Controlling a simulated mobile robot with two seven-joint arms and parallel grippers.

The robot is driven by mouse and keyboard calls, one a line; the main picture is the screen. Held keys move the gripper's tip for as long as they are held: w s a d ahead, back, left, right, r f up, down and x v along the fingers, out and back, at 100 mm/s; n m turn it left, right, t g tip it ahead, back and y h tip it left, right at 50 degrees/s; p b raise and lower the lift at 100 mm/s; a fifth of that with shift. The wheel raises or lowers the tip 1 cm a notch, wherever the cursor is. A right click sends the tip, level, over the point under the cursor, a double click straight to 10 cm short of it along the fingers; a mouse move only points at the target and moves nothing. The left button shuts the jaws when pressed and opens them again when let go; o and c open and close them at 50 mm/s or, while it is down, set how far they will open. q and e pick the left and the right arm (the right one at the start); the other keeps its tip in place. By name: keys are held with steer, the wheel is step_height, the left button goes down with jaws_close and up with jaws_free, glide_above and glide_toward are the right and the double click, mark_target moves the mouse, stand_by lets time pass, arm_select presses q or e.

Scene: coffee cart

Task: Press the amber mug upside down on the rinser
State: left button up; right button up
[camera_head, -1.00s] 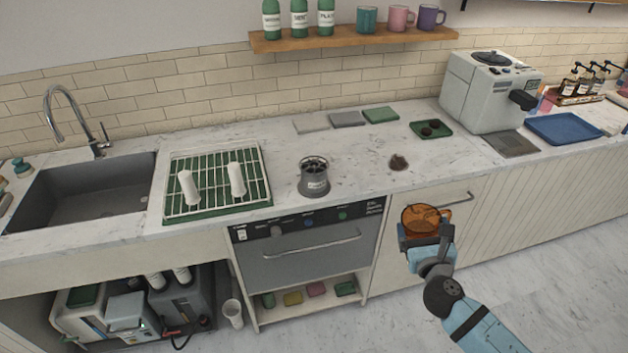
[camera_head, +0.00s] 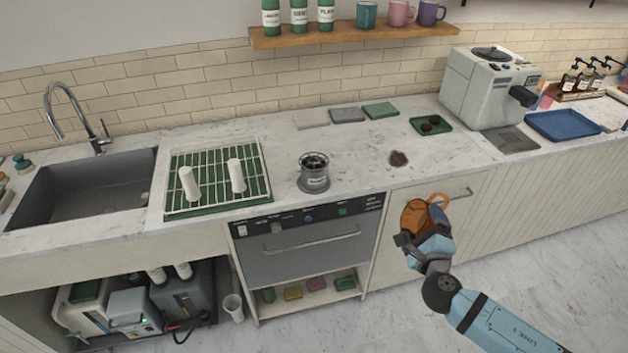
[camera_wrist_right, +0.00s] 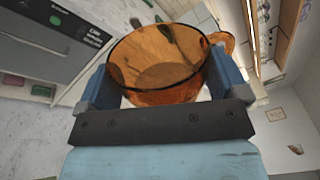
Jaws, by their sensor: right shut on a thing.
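The amber mug (camera_head: 415,217) is held by my right gripper (camera_head: 424,240) in front of the counter, to the right of the dishwasher. The right wrist view shows the glassy mug (camera_wrist_right: 155,65) between the two blue fingers of the gripper (camera_wrist_right: 162,85), with its handle at the upper right. In the head view the mug is tilted, its handle toward the right. The rinser (camera_head: 314,172), a grey round unit with a dark top, stands on the counter above the dishwasher, up and left of the mug and apart from it. My left gripper is not in view.
A drying rack (camera_head: 217,178) with two white cylinders stands left of the rinser, beside the sink (camera_head: 85,190). A dark brown patch (camera_head: 398,159) lies on the counter to the rinser's right. The dishwasher handle (camera_head: 312,240) sticks out below. Counter around the rinser is mostly clear.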

steer(key=n, duration=0.2)
steer(key=shift+r+n, duration=0.1)
steer(key=shift+n, duration=0.3)
steer(key=n, duration=0.3)
steer(key=shift+a, duration=0.1)
